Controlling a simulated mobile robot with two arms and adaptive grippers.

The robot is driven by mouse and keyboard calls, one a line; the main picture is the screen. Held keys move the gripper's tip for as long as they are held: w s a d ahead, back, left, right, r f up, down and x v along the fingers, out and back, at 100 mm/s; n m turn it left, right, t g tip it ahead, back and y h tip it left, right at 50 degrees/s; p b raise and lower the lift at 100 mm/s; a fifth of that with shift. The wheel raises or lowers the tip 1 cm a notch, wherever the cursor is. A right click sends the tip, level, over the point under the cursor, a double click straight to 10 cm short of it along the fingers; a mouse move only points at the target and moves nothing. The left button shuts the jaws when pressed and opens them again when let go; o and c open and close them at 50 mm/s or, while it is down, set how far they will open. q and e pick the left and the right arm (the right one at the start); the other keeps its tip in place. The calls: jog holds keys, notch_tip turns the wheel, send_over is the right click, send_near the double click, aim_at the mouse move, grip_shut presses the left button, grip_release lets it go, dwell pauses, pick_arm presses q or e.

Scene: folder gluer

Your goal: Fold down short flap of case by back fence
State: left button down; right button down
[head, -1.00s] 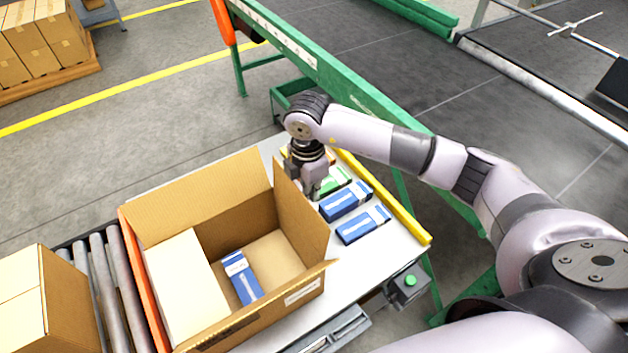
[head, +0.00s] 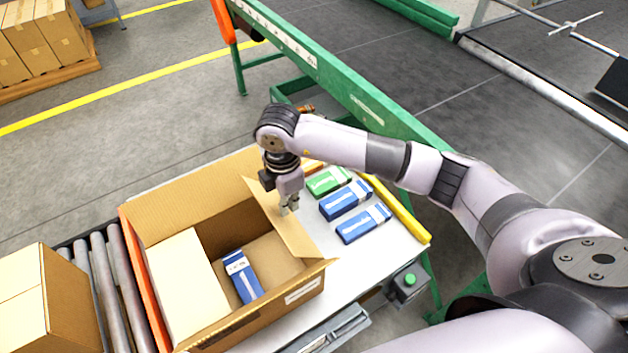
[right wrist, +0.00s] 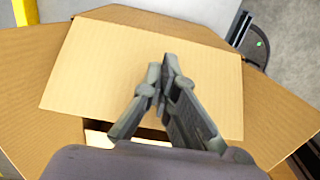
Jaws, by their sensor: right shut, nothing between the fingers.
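The open cardboard case (head: 310,292) stands on the white table, with a white box (head: 185,285) and a blue carton (head: 242,278) inside. Its right short flap (head: 282,232) leans inward over the opening, partly folded. My right gripper (head: 289,210) is shut and empty, with its fingertips at this flap. In the right wrist view the flap (right wrist: 95,70) spreads under the closed fingertips (right wrist: 161,75); whether they touch it is unclear. The long flap at the far side (head: 195,190) stands up and outward. My left gripper is not in view.
A green carton (head: 328,181) and two blue cartons (head: 345,200) lie on the table right of the case, beside a yellow rail (head: 398,210). An orange rail (head: 134,270) and rollers (head: 103,290) are at left, with another cardboard case (head: 70,300).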

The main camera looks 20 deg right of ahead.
aim_at(269, 213)
jog(key=shift+s+a+f, duration=0.1)
jog(key=shift+a+f, duration=0.15)
jog(key=shift+a, duration=0.2)
jog(key=shift+s+a+f+b, duration=0.1)
jog(key=shift+a+f+b, duration=0.2)
jog(key=shift+a, duration=0.45)
jog(key=shift+s+a+f+b, duration=0.1)
jog(key=shift+a+f+b, duration=0.4)
jog(key=shift+a, duration=0.1)
jog(key=shift+a+f, duration=0.3)
jog(key=shift+a, duration=0.2)
